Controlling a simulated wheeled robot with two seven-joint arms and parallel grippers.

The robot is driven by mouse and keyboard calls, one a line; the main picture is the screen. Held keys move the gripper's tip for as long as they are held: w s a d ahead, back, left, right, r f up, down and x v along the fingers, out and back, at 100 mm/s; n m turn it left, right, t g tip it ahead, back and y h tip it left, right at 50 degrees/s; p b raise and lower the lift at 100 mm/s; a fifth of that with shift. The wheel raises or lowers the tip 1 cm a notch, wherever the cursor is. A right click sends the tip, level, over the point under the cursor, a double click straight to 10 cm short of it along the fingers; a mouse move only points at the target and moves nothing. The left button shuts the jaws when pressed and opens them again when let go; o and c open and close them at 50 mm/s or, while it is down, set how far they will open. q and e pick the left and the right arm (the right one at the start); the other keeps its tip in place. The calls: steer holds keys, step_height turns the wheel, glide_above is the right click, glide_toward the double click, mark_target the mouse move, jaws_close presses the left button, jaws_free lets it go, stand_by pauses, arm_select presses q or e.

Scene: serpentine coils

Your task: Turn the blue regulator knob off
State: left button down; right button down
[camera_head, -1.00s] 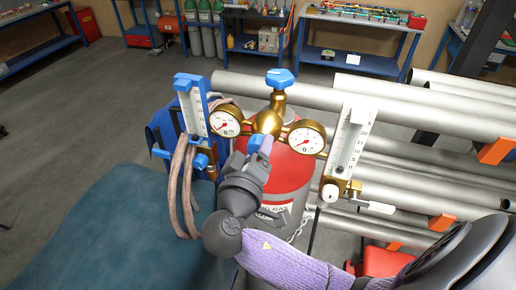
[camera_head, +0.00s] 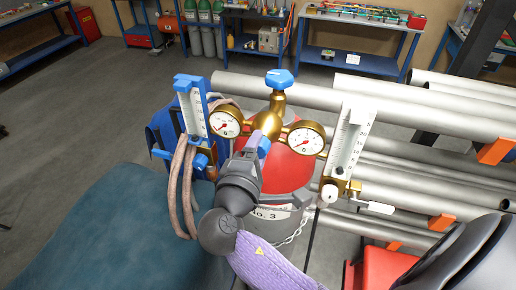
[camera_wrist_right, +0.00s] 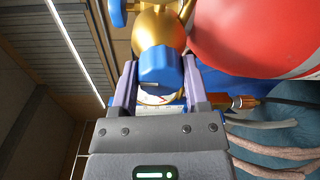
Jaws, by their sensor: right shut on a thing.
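The blue regulator knob (camera_wrist_right: 160,70) sits at the front of a brass regulator with two round gauges (camera_head: 225,123). My right gripper (camera_head: 260,139) reaches it from below and is shut on it. In the right wrist view, one purple-grey finger stands on each side of the knob. In the head view the gripper hides much of the knob, and a blue part (camera_head: 264,148) shows beside the fingers. A second blue knob (camera_head: 279,79) sits on the brass valve above, apart from the gripper. My left gripper is not in view.
A red gas cylinder (camera_head: 288,172) stands behind the gripper. Flowmeters flank the gauges, a blue-framed one (camera_head: 192,108) at left and a white one (camera_head: 351,140) at right. Hoses hang at left. Long grey pipes (camera_head: 430,117) fill the right. Open floor lies at left.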

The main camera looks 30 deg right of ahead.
steer(key=shift+f+n, duration=0.1)
steer(key=shift+n, duration=0.4)
steer(key=shift+c, duration=0.4)
jaws_free()
steer(key=shift+a, duration=0.1)
